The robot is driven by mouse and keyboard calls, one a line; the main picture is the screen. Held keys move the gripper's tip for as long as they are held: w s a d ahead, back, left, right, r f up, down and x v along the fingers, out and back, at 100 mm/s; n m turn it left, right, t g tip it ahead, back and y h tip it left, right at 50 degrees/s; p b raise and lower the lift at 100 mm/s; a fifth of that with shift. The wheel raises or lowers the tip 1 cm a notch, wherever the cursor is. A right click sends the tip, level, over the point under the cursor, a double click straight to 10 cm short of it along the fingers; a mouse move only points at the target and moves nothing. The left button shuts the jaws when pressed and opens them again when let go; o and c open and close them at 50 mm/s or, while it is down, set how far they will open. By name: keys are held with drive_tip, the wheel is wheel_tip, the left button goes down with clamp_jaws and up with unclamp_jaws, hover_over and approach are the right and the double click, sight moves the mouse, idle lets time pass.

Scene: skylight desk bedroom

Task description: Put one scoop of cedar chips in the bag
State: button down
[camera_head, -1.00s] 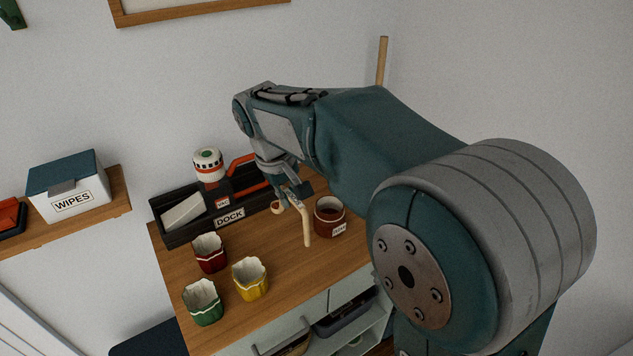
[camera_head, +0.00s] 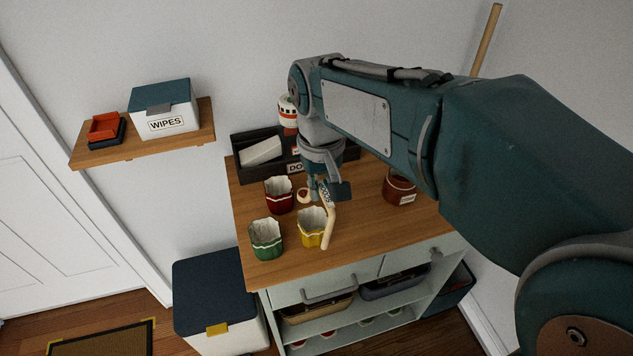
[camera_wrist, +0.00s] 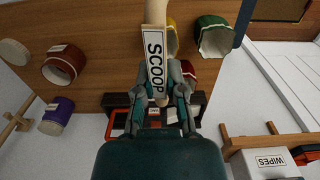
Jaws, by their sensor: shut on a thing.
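My gripper (camera_head: 322,190) is shut on the pale wooden scoop, whose handle (camera_head: 328,228) carries a SCOOP label that reads clearly in the wrist view (camera_wrist: 155,60). The scoop is above the desk top; its round bowl (camera_head: 304,195) shows a reddish-brown inside, too small to tell chips. A red bag (camera_head: 279,195) stands just left of the bowl. A yellow bag (camera_head: 311,228) is below it, partly behind the handle. A green bag (camera_head: 266,238) is front left. A brown-red jar (camera_head: 400,187) with an unreadable label stands to the right.
The dark DOCK tray (camera_head: 243,164) is behind the bags with a red-banded white canister (camera_head: 288,112). A purple jar (camera_wrist: 57,115) shows in the wrist view. A shelf (camera_head: 140,142) holds a WIPES box (camera_head: 165,108). The desk's right front is clear.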

drive_tip(key=w+d+f+g+y, duration=0.2)
drive_tip(key=d+f+g+y, duration=0.4)
drive_tip(key=f+y, duration=0.5)
drive_tip(key=shift+w+d+f+y, duration=0.15)
drive_tip(key=shift+w+y, duration=0.2)
drive_tip(key=shift+y, duration=1.55)
drive_tip(key=shift+s, duration=0.1)
